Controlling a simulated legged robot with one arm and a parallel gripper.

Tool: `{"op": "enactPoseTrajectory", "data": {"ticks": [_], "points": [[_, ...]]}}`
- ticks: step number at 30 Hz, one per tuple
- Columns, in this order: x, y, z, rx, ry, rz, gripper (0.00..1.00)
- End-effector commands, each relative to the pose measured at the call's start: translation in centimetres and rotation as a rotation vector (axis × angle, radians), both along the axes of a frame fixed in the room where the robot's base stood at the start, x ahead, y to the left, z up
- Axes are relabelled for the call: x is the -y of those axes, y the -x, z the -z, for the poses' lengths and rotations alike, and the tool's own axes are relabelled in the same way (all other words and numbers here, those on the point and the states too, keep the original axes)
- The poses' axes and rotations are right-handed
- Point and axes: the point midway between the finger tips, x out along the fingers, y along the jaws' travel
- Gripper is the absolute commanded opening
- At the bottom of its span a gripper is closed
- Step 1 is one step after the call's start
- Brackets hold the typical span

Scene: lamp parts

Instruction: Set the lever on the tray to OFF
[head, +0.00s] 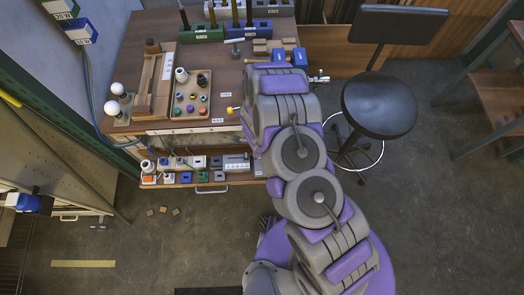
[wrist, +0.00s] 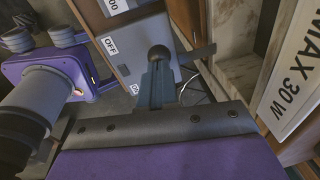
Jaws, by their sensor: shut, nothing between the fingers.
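In the wrist view a grey box (wrist: 138,48) carries a label reading OFF (wrist: 112,47) and a second label (wrist: 134,88), partly cut off by my gripper. My gripper (wrist: 157,82) is shut, its fingers pointing at the box. A dark round knob (wrist: 158,54), seemingly the lever's, shows just beyond the fingertips. I cannot tell whether they touch or which label the lever stands at. In the head view a grey labelled box (head: 237,162) sits at the right of the low tray (head: 212,190), beside my arm, which hides my gripper there.
The workbench (head: 135,65) above the tray holds a wooden frame, a tray of small parts and several blue and green boxes. A black stool (head: 378,107) stands to the right. In the wrist view a MAX 30 W sign (wrist: 293,75) is close on the right. The floor in front is mostly clear.

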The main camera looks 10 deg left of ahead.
Motion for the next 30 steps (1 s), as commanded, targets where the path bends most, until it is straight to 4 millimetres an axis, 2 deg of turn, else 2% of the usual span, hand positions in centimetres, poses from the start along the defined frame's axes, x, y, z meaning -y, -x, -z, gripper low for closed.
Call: {"op": "enactPoseTrajectory", "data": {"ticks": [5, 8, 13, 24, 30], "points": [[0.2, -0.1, -0.2, 0.0, 0.0, 0.001, 0.0], [0.8, -0.3, -1.0, -0.001, -0.001, 0.003, 0.0], [2.9, -1.0, -3.7, 0.0, 0.0, 0.004, 0.0], [1.7, 0.1, -11.0, 0.002, -0.001, -0.001, 0.0], [1.5, 0.5, -12.7, -0.001, 0.001, -0.001, 0.0]]}}
